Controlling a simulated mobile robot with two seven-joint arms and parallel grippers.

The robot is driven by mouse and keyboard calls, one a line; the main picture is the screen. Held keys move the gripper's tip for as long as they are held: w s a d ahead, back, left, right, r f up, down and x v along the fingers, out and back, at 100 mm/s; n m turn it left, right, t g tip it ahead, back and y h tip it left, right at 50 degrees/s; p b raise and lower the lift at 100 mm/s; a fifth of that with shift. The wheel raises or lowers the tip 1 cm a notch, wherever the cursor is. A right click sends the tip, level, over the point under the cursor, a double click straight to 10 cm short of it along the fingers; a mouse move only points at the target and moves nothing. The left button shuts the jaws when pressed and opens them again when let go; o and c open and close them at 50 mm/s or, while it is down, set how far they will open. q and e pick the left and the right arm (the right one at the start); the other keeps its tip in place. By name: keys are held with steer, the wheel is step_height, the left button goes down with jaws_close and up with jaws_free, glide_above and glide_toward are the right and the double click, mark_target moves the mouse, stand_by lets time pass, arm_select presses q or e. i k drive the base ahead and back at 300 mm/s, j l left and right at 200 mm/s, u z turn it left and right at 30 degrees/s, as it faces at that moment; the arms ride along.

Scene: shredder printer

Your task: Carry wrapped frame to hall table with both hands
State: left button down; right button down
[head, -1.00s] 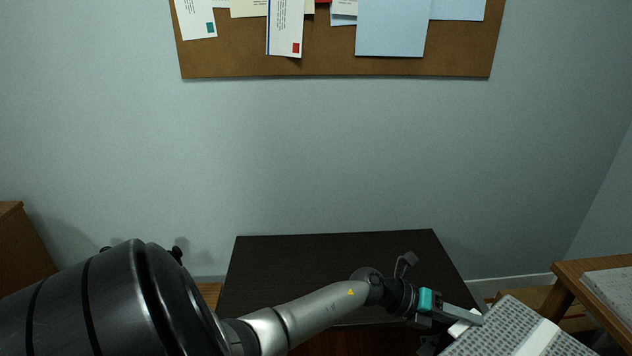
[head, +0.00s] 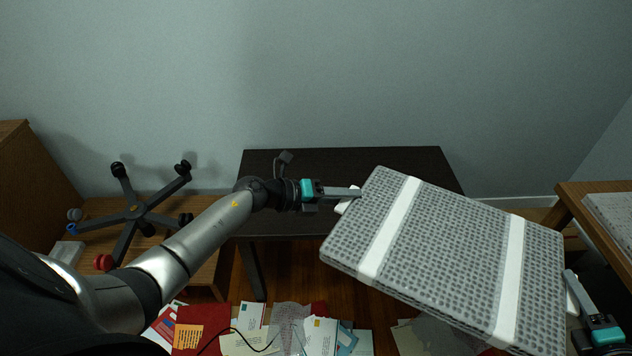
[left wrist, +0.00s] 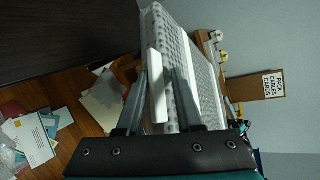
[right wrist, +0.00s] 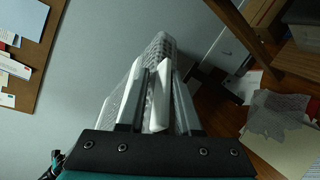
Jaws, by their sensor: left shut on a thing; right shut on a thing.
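The wrapped frame (head: 455,245) is a flat grey bubble-wrapped slab with two white bands, held in the air and slanting down to the right in the head view. My left gripper (head: 350,193) is shut on a white tab at its left edge; the tab and the frame also show in the left wrist view (left wrist: 182,60). My right gripper (head: 575,290) is shut on a white piece at its right edge, also seen in the right wrist view (right wrist: 160,100). The dark hall table (head: 340,165) stands behind the frame, which overlaps its right part in the head view.
A wooden desk (head: 590,190) with a pale flat item stands at the right. An overturned-looking black wheeled base (head: 135,212) rests on a low wooden surface at the left. Papers and envelopes (head: 240,330) litter the floor.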

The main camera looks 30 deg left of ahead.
mark_target(350, 184)
steer(key=u, duration=0.9)
steer(key=i+l+u, duration=0.1)
steer(key=i+l, duration=0.2)
steer(key=i, duration=0.25)
steer(key=i+l+u, duration=0.1)
steer(key=i+l, duration=0.25)
steer(key=i, duration=0.2)
